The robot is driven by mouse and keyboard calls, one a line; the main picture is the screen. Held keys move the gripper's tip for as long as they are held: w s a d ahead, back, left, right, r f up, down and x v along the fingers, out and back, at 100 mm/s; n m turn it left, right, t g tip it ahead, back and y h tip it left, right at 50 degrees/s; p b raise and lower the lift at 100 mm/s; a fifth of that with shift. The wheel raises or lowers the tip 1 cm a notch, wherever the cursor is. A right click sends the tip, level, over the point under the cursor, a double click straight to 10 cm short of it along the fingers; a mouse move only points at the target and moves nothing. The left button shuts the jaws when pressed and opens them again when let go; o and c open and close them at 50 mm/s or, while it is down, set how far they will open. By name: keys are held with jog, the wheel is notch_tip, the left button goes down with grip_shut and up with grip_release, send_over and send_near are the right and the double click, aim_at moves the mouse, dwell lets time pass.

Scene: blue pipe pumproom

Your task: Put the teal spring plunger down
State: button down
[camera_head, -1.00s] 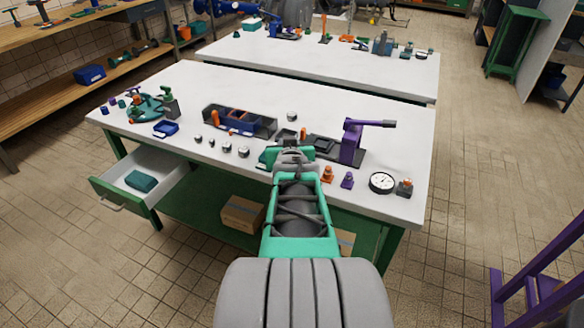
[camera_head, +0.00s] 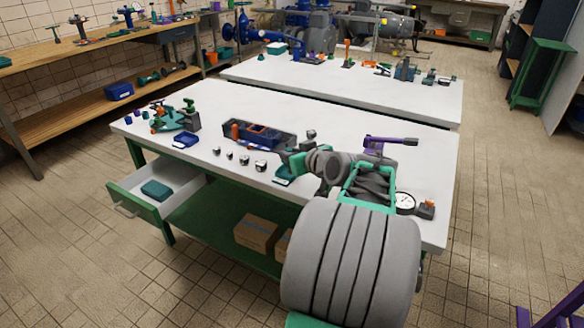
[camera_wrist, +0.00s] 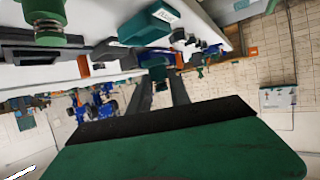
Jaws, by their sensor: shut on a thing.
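In the wrist view my gripper (camera_wrist: 163,82) has its two dark fingers close together. A small dark teal piece, which I take as the teal spring plunger (camera_wrist: 157,72), shows between the fingertips; its shape is mostly hidden. In the head view my gripper (camera_head: 291,160) is over the front part of the near white table (camera_head: 240,186), right of the row of small knobs. The plunger cannot be made out there, and I cannot tell whether it touches the table.
A dark divided tray (camera_head: 228,133) lies behind the knobs (camera_head: 246,160). A purple press (camera_head: 373,144) and a dial gauge (camera_head: 405,202) are at the right. A blue tray (camera_head: 185,140) and an open drawer (camera_head: 126,200) are at the left. Bare tabletop shows behind the tray.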

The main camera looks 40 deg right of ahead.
jog(key=shift+w+d+f, duration=0.3)
jog(key=shift+w+f, duration=0.1)
jog(key=shift+f, duration=0.15)
jog(key=shift+w+d+f, duration=0.3)
jog(key=shift+w+f, duration=0.1)
jog(key=shift+f, duration=0.15)
jog(key=f, duration=0.3)
jog(key=shift+w+d+f+b, duration=0.15)
jog(key=shift+w+f+b, duration=0.1)
jog(key=shift+f+b, duration=0.05)
jog(key=c, duration=1.7)
grip_release()
jog(key=shift+f, duration=0.15)
jog(key=shift+o, duration=1.1)
